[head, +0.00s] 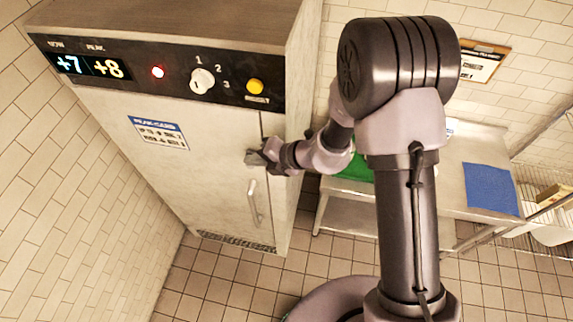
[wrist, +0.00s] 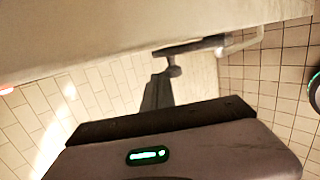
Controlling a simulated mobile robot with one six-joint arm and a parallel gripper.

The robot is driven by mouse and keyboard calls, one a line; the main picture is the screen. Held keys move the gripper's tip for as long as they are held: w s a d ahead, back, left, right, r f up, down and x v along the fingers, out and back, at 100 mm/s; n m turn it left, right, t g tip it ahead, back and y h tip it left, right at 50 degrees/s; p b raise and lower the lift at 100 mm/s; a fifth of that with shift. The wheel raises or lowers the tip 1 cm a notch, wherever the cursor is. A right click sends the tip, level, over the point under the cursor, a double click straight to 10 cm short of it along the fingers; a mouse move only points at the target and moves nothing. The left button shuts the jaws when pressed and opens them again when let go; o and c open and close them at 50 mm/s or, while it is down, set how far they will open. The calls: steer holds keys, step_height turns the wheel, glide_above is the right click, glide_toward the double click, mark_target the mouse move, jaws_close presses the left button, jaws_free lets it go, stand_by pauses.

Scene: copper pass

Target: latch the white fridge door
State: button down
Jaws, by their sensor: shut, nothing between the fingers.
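The white fridge (head: 120,190) stands at the left in the head view, its door front facing me. The door looks flush or nearly flush with the frame; I cannot tell whether it is latched. A pale vertical handle (head: 254,203) sits near the door's right edge. My gripper (head: 256,158) is at the right edge of the door, just above the handle. Its fingers look shut and empty; I cannot tell whether they touch the door. In the wrist view, the pale door surface (wrist: 120,35) fills the top, and my dark fingers (wrist: 158,92) point towards it.
The fridge's top panel has a +7 / +8 display (head: 90,66), a lit red lamp, a dial (head: 202,81) and a yellow button (head: 255,86). A steel table (head: 430,200) with a green board and a blue mat (head: 491,189) stands right. Tiled floor in front is free.

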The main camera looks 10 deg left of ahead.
steer(key=shift+a+f+b, duration=0.35)
steer(key=shift+a+f, duration=0.2)
steer(key=shift+f, duration=0.05)
steer(key=shift+w+f, duration=0.1)
stand_by(0.4)
